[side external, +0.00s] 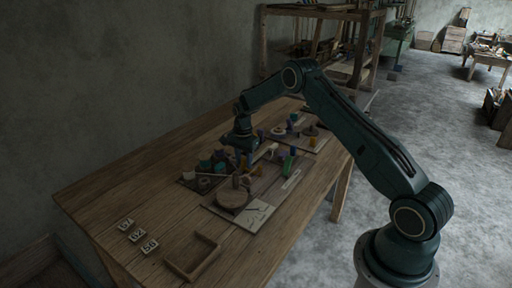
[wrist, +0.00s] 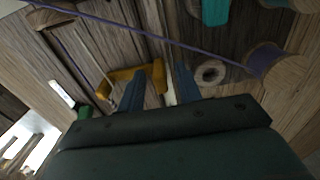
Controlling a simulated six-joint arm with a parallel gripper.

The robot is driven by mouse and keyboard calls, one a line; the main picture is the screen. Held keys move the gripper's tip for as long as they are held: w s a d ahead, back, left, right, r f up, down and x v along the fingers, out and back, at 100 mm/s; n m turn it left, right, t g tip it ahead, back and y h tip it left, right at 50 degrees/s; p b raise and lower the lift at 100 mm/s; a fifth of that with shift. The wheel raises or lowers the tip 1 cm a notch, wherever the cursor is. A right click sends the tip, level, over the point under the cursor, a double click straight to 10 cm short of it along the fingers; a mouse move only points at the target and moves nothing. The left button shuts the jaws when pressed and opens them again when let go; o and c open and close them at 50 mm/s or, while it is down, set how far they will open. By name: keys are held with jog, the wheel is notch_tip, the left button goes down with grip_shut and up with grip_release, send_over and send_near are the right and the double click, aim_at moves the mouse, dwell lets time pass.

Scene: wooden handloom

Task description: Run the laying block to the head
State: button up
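My gripper (wrist: 158,84) has its two blue-grey fingers apart in the wrist view. A yellow bracket-shaped piece (wrist: 120,76) lies by the left finger, and its end shows in the gap. A pale strip (wrist: 170,92) also shows in the gap; I see no clear grip on either. I cannot tell for sure which piece is the laying block. A purple strand (wrist: 140,31) crosses the view to a wooden spool (wrist: 280,75) at right. In the side external view my gripper (side external: 240,150) is low over the crowded boards, its fingertips too small to make out.
A pale ring (wrist: 211,72) and a teal cylinder (wrist: 215,12) lie near the fingers. A round wooden disc (side external: 232,199), a drawing card (side external: 254,215), numbered tiles (side external: 138,235) and an empty tray (side external: 192,257) are on the table (side external: 110,195). Its left part is clear.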

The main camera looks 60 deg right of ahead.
grip_shut()
jog(key=shift+a, duration=3.8)
jog(key=shift+c, duration=0.7)
grip_release()
jog(key=shift+a, duration=0.1)
jog(key=shift+o, duration=0.7)
